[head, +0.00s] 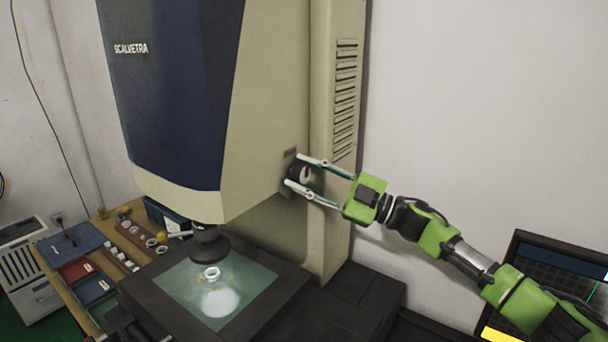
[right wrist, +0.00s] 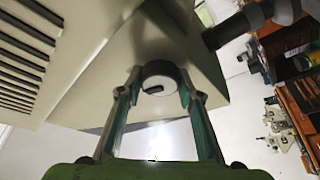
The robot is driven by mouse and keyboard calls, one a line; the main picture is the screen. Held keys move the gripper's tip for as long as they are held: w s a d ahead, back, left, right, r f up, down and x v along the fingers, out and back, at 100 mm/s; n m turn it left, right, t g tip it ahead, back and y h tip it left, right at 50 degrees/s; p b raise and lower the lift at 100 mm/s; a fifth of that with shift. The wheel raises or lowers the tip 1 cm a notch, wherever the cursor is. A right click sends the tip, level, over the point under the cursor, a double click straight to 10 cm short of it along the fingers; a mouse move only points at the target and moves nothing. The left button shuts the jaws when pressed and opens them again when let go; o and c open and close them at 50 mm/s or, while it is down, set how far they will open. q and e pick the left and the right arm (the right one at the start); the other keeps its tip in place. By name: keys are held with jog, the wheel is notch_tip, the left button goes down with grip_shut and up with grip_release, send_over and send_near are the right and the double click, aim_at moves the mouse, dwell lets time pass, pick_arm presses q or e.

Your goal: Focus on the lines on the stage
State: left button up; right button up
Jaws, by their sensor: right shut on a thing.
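A tall measuring machine (head: 262,130) with a dark blue front panel stands in the middle of the head view. A round dark focus knob (head: 295,173) with a pale face sits on its right side. My right gripper (head: 292,172) has its two fingers on either side of the knob and is shut on it. The knob (right wrist: 160,78) also shows between the fingers in the right wrist view. Below the dark lens (head: 209,245), a small white ring (head: 211,273) lies on the lit glass stage (head: 256,286), beside a bright light spot. Lines on the stage cannot be made out. My left gripper is not in view.
A wooden bench (head: 101,222) at the left holds several small rings, a blue mat (head: 70,243) and coloured trays. A monitor (head: 560,268) stands at the lower right, partly behind my right arm.

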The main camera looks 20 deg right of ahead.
jog(key=shift+n+g, duration=0.4)
jog(key=shift+n, duration=0.7)
jog(key=o, duration=1.1)
jog(key=v, duration=1.2)
jog(key=shift+r, duration=0.1)
